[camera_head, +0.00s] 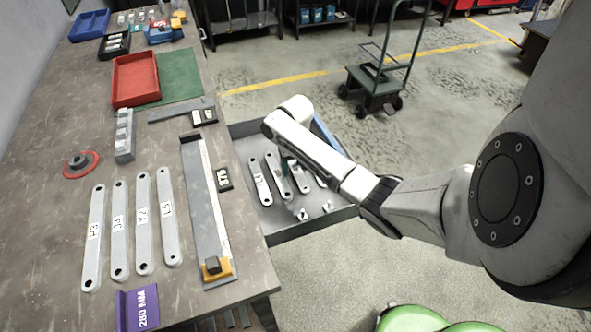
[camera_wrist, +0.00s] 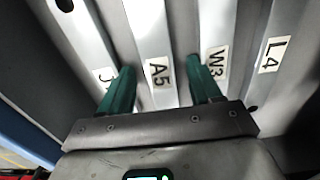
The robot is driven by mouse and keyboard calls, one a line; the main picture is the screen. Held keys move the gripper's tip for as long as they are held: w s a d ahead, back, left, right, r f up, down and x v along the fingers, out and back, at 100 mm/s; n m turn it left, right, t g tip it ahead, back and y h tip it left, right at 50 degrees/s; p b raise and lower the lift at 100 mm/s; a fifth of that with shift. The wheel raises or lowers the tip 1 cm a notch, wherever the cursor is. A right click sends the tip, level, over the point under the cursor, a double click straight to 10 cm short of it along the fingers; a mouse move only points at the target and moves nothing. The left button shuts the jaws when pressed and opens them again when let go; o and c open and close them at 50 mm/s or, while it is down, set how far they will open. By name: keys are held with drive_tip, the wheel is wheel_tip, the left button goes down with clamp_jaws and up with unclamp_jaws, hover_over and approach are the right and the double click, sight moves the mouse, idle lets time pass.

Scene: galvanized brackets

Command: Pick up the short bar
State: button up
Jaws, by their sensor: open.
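My gripper (camera_wrist: 161,90) is open, its two green fingers apart on either side of the bar labelled A5 (camera_wrist: 150,38). No grip on the bar shows. In the head view my gripper (camera_head: 287,163) is low over a grey drawer and partly hidden by my arm. The drawer holds several grey bars: W3 (camera_wrist: 215,30) and L4 (camera_wrist: 265,65) lie right of A5 in the wrist view, and one with a partly hidden label (camera_wrist: 85,45) lies left. On the bench lie bars P3 (camera_head: 93,250), J4 (camera_head: 118,250), Y2 (camera_head: 142,250) and L5 (camera_head: 168,240). I cannot tell which is the short bar.
The open drawer (camera_head: 300,230) has walls around the bars and small metal pieces inside. A long gauge (camera_head: 205,205) with a yellow-and-black stop and a purple 280 MM sign (camera_head: 137,309) are on the bench. A red tray (camera_head: 135,80) stands farther back. A cart (camera_head: 375,80) stands on the floor.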

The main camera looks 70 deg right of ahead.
clamp_jaws()
idle(0.4)
drive_tip(key=shift+r, duration=0.1)
